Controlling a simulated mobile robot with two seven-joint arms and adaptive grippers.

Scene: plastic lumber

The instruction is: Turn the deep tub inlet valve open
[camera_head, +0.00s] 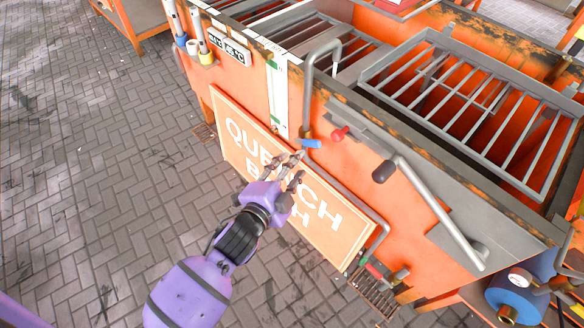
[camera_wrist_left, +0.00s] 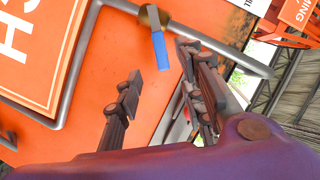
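A small valve with a blue lever handle (camera_head: 310,143) sits on a grey pipe at the front wall of the orange quench tub (camera_head: 420,180). In the left wrist view the blue handle (camera_wrist_left: 160,50) hangs from a brass body (camera_wrist_left: 152,17). I cannot read a label naming it as the deep tub inlet valve. My left gripper (camera_head: 291,165) is open and empty just left of and below the handle. In the wrist view its fingers (camera_wrist_left: 160,88) are spread either side of the handle's line, with no clear contact. My right gripper is not in view.
A red knob (camera_head: 340,133) and a dark-ended grey lever (camera_head: 425,200) are right of the valve. An orange sign (camera_head: 262,150) on the tub front is partly behind my gripper. A metal grate basket (camera_head: 480,110) tops the tub. The paved floor (camera_head: 90,190) is clear at left.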

